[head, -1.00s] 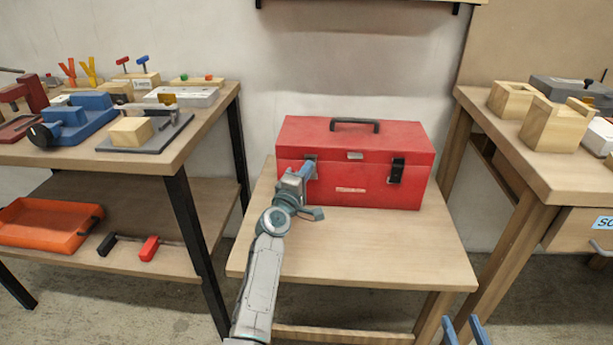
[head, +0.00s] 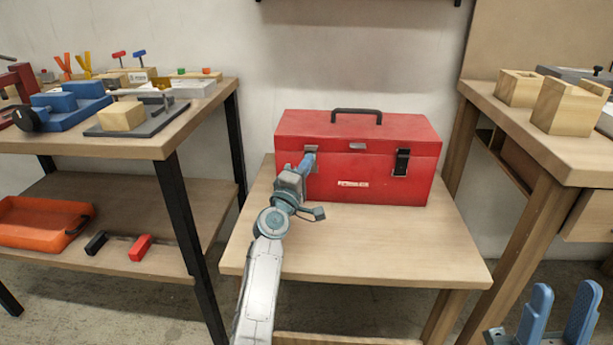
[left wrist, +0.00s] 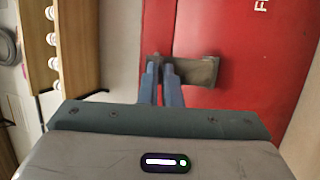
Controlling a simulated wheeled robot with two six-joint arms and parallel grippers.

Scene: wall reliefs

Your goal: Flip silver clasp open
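The red toolbox (head: 360,180) stands shut on a small wooden table. Its silver clasp (head: 312,153) is at the front left, partly covered by my left gripper (head: 307,164). In the left wrist view the clasp (left wrist: 200,71) is a grey plate against the red front. The fingers of my left gripper (left wrist: 161,68) are at its left end in that view, close together with a thin gap, and seem shut on it. Their exact contact is hidden. My right gripper (head: 561,295) is at the lower right of the head view, fingers apart and empty.
A black clasp (head: 401,162) is at the toolbox's front right and a black handle (head: 356,115) on its lid. The small table (head: 400,250) is bare in front. Cluttered benches stand left (head: 150,148) and right (head: 580,150).

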